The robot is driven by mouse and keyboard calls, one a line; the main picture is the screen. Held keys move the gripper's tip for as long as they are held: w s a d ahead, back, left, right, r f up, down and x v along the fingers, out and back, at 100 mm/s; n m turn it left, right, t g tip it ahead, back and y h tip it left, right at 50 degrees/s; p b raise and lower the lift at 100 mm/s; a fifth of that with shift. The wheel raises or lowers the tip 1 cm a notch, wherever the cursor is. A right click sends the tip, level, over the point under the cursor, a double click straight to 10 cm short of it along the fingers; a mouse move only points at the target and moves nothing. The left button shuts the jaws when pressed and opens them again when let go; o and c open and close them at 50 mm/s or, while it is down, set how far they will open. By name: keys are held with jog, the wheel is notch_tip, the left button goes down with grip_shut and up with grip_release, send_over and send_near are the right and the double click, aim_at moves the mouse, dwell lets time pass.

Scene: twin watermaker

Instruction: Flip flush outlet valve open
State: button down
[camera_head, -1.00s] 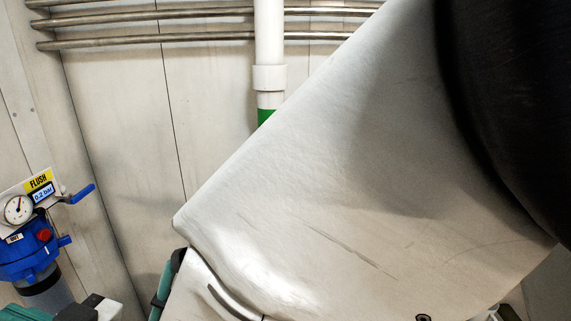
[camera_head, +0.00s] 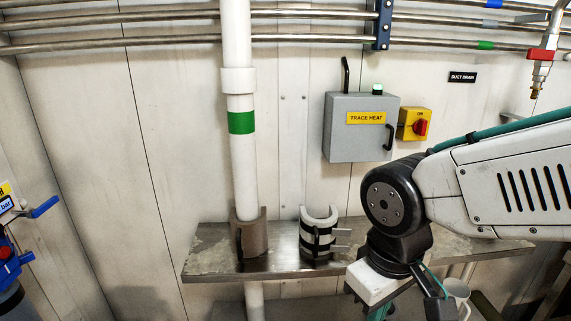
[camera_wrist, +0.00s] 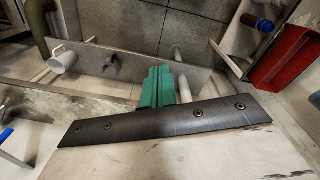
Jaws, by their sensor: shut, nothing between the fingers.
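The flush unit is cut off by the left edge of the head view. Its blue lever (camera_head: 45,207) points right and slightly up, beside a small display. Below it are a red knob (camera_head: 6,252) and part of a blue housing (camera_head: 8,270). My gripper is at the bottom of the head view, largely cut off there. In the wrist view, my gripper (camera_wrist: 158,72) shows as teal fingers, shut and empty. It is well to the right of the lever and apart from it.
A metal shelf (camera_head: 210,262) holds a black-strapped half shell (camera_head: 318,236); a white pipe (camera_head: 240,160) stands left of it. A grey trace heat box (camera_head: 350,145) and yellow switch (camera_head: 413,124) are on the wall. A white mug (camera_head: 457,292) is low right. The wall between lever and pipe is clear.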

jog(key=s+d+r+m, duration=0.2)
jog(key=d, duration=0.4)
jog(key=s+d+r+m, duration=0.3)
jog(key=d, duration=0.3)
jog(key=shift+s+r+m+t, duration=0.3)
jog(key=shift+s+r, duration=0.05)
jog(key=c, duration=2)
grip_release()
jog(key=shift+d+r, duration=0.15)
jog(key=shift+d, duration=0.25)
jog(key=o, duration=0.5)
jog(key=shift+d, duration=0.1)
